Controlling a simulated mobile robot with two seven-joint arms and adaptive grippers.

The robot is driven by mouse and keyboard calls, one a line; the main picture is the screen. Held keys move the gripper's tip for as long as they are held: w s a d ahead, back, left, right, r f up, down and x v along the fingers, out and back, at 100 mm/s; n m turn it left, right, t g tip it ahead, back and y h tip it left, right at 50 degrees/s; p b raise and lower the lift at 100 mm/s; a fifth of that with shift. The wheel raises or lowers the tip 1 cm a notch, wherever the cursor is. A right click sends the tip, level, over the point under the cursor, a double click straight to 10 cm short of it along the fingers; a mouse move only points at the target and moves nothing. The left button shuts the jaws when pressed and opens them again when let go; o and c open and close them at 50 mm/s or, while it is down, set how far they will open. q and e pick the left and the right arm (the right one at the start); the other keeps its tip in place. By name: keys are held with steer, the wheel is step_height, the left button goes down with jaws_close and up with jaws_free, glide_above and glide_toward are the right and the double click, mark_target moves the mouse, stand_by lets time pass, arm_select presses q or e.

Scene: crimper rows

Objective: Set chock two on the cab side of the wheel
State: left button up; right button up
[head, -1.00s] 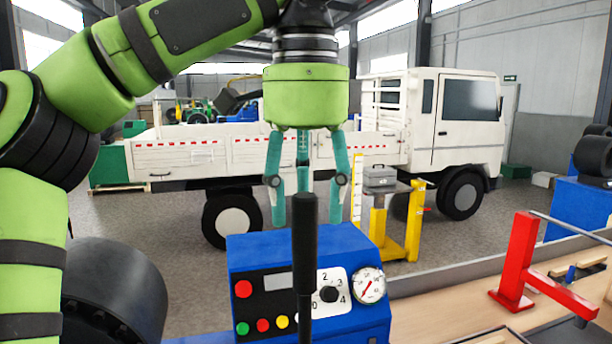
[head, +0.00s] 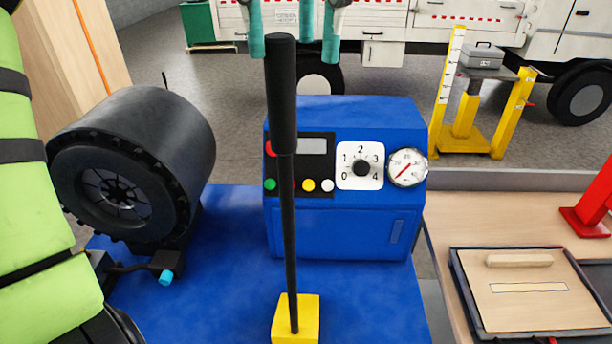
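The white truck (head: 470,20) stands across the back, its cab toward the right. Its rear wheel (head: 316,84) is partly hidden by the blue machine, and its front wheel (head: 582,95) shows at the right edge. I make out no chock in view. My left gripper (head: 294,42) shows at the top edge, only its teal fingers in view. They are spread apart and I see nothing held. The black lever handle (head: 281,95) overlaps the space between them in the picture; I cannot tell whether they touch it. My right gripper is out of view.
A blue machine (head: 345,230) with dial and gauge stands in front, beside a black drum-like head (head: 140,165). The lever has a yellow base (head: 296,318). A yellow stand (head: 465,135) carries a grey box (head: 482,57). A wooden bench (head: 440,235) with a tray lies right.

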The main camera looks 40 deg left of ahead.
mark_target(271, 92)
arm_select(q)
steer(key=f, duration=0.1)
steer(key=s+a+f, duration=0.1)
steer(key=a+f, duration=0.1)
steer(key=f, duration=0.1)
steer(key=shift+s+a, duration=0.25)
steer(key=shift+s, duration=0.05)
steer(key=shift+w+d+f, duration=0.1)
steer(key=shift+w+f, duration=0.05)
steer(key=shift+f, duration=0.45)
steer(key=shift+w+f, duration=0.1)
steer(key=shift+f, duration=0.65)
steer(key=shift+s+a, duration=0.15)
steer(key=shift+a, duration=0.1)
steer(key=shift+d, duration=0.1)
steer(key=shift+c, duration=0.4)
steer(key=shift+d, duration=0.15)
jaws_close()
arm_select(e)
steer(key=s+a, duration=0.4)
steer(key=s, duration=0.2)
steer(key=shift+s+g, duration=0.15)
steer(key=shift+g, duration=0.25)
